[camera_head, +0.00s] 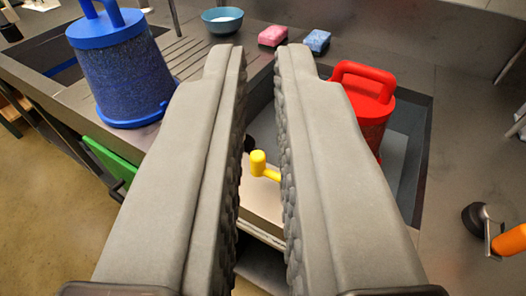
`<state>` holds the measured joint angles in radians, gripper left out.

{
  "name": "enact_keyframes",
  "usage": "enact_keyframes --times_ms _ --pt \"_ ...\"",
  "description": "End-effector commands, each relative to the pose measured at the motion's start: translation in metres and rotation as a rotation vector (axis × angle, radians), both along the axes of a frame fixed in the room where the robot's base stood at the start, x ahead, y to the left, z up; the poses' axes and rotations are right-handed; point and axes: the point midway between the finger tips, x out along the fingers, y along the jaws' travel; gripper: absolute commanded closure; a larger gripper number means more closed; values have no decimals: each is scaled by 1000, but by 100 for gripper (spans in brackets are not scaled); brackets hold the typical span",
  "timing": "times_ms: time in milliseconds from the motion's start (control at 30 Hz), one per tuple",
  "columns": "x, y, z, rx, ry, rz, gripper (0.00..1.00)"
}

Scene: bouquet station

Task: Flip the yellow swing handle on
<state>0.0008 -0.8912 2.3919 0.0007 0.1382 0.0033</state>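The yellow swing handle (260,164) is a short lever with a thicker rounded end at its left. It shows in the gap between the fingers of my gripper (259,62), beyond them and near a pale panel. The right finger covers the handle's right end. My gripper is open, with its two long grey fingers apart and nothing held between them. I cannot tell whether either finger touches the handle.
A blue lidded bucket (125,75) stands on the counter at left. A red-handled container (374,110) sits in the sink (409,150) at right. A teal bowl (222,20), pink sponge (273,36) and blue sponge (316,41) lie behind. An orange handle (510,240) is at lower right.

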Motion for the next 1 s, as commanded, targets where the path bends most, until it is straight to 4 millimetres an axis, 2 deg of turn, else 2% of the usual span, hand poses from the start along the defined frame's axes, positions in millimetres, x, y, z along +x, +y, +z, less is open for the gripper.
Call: enact_keyframes --times_ms 167,500,1000 --pt "22 -2 -3 21 103 -6 100" --pt "75 -6 -17 87 414 -32 100" --pt "136 -12 -42 181 871 -93 100"
